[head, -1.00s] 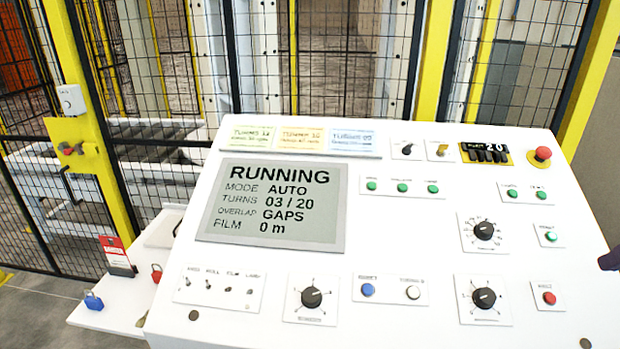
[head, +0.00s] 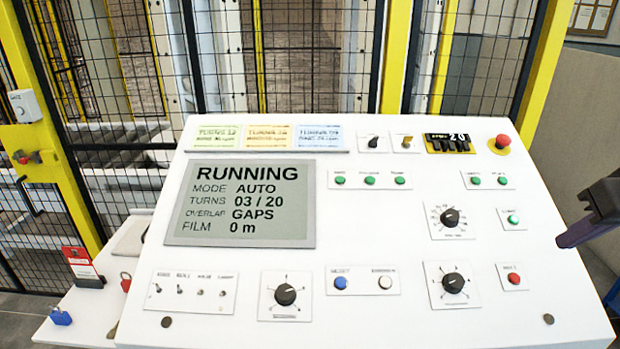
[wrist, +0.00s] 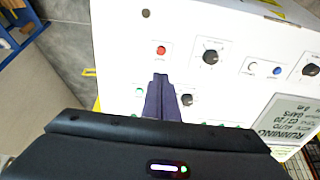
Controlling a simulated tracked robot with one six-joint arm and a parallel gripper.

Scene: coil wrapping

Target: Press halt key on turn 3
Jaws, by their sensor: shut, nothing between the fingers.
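The sloped white console (head: 400,235) fills the head view. Its screen (head: 240,203) reads RUNNING, MODE AUTO, TURNS 03 / 20, OVERLAP GAPS, FILM 0 m. A red button (head: 514,279) sits at the lower right of the panel; its small label is too blurred to read. The red button also shows in the wrist view (wrist: 161,50), just beyond my fingertips. My gripper (head: 563,242) is shut and empty, above and to the right of the red button in the head view. In the wrist view my gripper (wrist: 160,78) points towards the button, apart from it in the picture.
A red mushroom button (head: 502,141) stands at the top right. A green button (head: 513,218) and a dial (head: 454,283) lie near the red button, with blue (head: 340,282) and white (head: 385,282) buttons further left. A mesh fence with yellow posts (head: 397,60) stands behind.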

